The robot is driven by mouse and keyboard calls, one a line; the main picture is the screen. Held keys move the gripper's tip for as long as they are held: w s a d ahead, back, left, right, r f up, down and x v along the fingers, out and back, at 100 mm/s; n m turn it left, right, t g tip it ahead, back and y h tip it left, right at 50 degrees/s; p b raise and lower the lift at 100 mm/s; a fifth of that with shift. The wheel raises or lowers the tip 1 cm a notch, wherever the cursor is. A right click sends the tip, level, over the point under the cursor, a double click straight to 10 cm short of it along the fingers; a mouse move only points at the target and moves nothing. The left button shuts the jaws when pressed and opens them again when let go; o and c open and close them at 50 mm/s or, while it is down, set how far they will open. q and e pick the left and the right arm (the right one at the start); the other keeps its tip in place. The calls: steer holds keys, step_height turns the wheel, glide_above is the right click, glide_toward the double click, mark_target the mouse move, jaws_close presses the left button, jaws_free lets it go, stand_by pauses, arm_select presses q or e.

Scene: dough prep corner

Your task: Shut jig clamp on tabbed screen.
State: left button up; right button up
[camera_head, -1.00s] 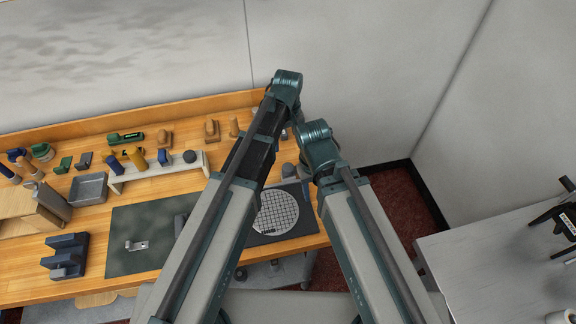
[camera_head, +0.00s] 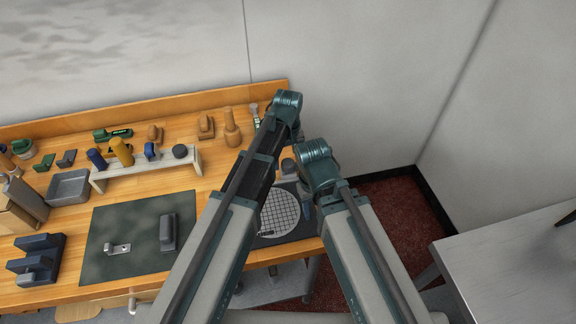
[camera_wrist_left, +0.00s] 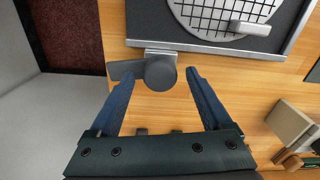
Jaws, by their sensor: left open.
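The tabbed screen (camera_head: 281,213) is a round pale mesh lying on the dark jig board (camera_head: 302,241) at the bench's right end. The left wrist view shows part of the screen (camera_wrist_left: 215,24) with a pale tab (camera_wrist_left: 250,28) at its rim. The grey jig clamp (camera_wrist_left: 159,71), with a rounded knob and a short arm pointing left, sits at the board's edge. Its arm does not lie over the screen. My left gripper (camera_wrist_left: 160,75) is open, its blue fingers on either side of the knob; contact is unclear. In the head view my arms hide much of this area.
A dark mat (camera_head: 130,262) with a small metal bracket (camera_head: 118,249) and a grey block (camera_head: 167,232) lies left of my arms. A pale rack (camera_head: 185,167), a grey tray (camera_head: 68,188) and wooden tools (camera_head: 232,130) stand behind. The bench ends at a red floor (camera_head: 395,196).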

arm_select(q)
steer(key=shift+f, duration=0.1)
jaws_close()
stand_by(0.4)
